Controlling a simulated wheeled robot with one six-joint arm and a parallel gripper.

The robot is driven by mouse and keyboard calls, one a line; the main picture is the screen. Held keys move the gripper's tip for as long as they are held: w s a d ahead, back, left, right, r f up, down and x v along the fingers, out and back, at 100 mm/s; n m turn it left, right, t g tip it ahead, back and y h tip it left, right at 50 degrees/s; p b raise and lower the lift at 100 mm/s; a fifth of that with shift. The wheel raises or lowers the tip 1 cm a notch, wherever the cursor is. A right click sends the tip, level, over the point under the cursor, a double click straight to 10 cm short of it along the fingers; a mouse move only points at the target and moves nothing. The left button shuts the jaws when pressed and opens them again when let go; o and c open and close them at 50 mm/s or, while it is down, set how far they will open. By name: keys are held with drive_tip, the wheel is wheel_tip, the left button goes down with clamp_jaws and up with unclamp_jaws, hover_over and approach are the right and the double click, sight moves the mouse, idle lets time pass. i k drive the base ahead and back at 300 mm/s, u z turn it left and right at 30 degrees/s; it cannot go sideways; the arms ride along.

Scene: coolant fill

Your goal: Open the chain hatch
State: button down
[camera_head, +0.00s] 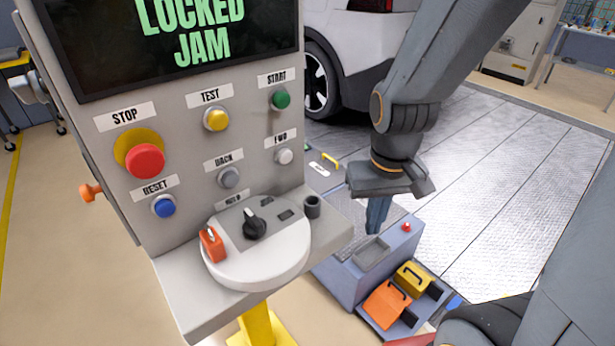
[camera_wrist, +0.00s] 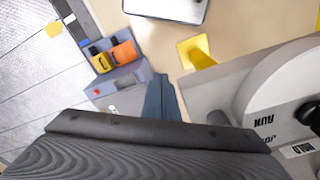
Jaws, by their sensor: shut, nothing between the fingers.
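My gripper (camera_head: 377,222) points down above the grey-blue box (camera_head: 335,281) to the right of the control panel, its fingers together and empty. In the wrist view the fingers (camera_wrist: 161,100) also show as one narrow blue-grey shape. A small yellow handle (camera_head: 331,160) shows behind the panel's right edge, with a small white label (camera_head: 317,168) near it. I cannot tell for sure whether this is the chain hatch; the label is unreadable and the panel hides part of that area.
The control panel (camera_head: 190,120) reads "LOCKED JAM". Its shelf bears a round base with a black knob (camera_head: 254,224) and an orange padlock-like piece (camera_head: 212,245). An orange block (camera_head: 386,304) and a yellow block (camera_head: 414,277) sit by the box. Metal floor plates (camera_head: 500,190) are clear at right.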

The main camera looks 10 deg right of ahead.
sight(323, 174)
drive_tip(key=k, duration=0.6)
drive_tip(key=u, duration=1)
drive_tip(key=k, duration=1.1)
drive_tip(key=u, duration=1)
drive_tip(key=i, duration=2.7)
drive_tip(key=z, duration=0.5)
drive_tip(key=i, duration=1.8)
drive_tip(key=z, duration=1.5)
drive_tip(key=i, duration=1.1)
drive_tip(key=z, duration=1.65)
drive_tip(key=i, duration=1.75)
drive_tip(key=z, duration=0.35)
